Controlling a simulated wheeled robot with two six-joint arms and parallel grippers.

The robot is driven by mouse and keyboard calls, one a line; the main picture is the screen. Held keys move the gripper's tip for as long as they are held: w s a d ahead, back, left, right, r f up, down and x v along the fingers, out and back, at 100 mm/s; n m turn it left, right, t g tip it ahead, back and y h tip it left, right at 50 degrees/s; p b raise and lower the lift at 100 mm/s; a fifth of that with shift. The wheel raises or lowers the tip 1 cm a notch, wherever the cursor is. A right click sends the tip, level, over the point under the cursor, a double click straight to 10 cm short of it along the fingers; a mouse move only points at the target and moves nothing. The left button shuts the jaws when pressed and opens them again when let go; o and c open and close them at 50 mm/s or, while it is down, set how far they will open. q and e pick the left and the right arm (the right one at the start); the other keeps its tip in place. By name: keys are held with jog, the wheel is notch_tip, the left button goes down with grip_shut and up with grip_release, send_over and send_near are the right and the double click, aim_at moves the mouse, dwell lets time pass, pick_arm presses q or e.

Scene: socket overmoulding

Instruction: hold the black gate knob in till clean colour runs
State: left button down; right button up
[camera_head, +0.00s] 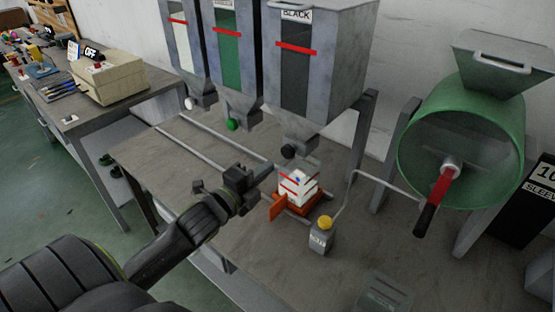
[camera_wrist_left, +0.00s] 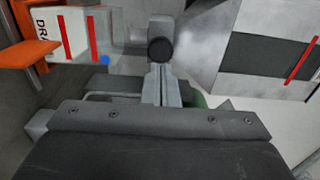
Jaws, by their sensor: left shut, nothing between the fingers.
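The black gate knob (camera_head: 288,151) sits under the spout of the hopper labelled BLACK (camera_head: 316,70). It also shows as a dark round end in the left wrist view (camera_wrist_left: 160,50). My left gripper (camera_head: 268,170) is shut and empty, its tips just short of the knob in the head view. In the left wrist view the shut fingers (camera_wrist_left: 160,80) point at the knob; I cannot tell whether they touch it. A clear cup with red lines (camera_head: 299,187) holds white material with a small blue spot and stands on an orange stand (camera_head: 278,207). My right gripper is out of view.
White and green hoppers, with a white knob (camera_head: 190,104) and green knob (camera_head: 232,125), stand to the left. A yellow-capped bottle (camera_head: 322,238) stands right of the cup. A green drum (camera_head: 480,130) with a red crank is at right. The front bench top is mostly clear.

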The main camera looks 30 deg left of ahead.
aim_at(286, 152)
pick_arm(q)
jog(key=w, duration=0.5)
jog(key=shift+d+p, duration=0.2)
jog(key=shift+p, duration=0.2)
jog(key=shift+w, duration=0.1)
jog(key=shift+w+b, duration=0.6)
jog(key=shift+w, duration=0.25)
jog(key=shift+s+r, duration=0.1)
jog(key=shift+d+r, duration=0.1)
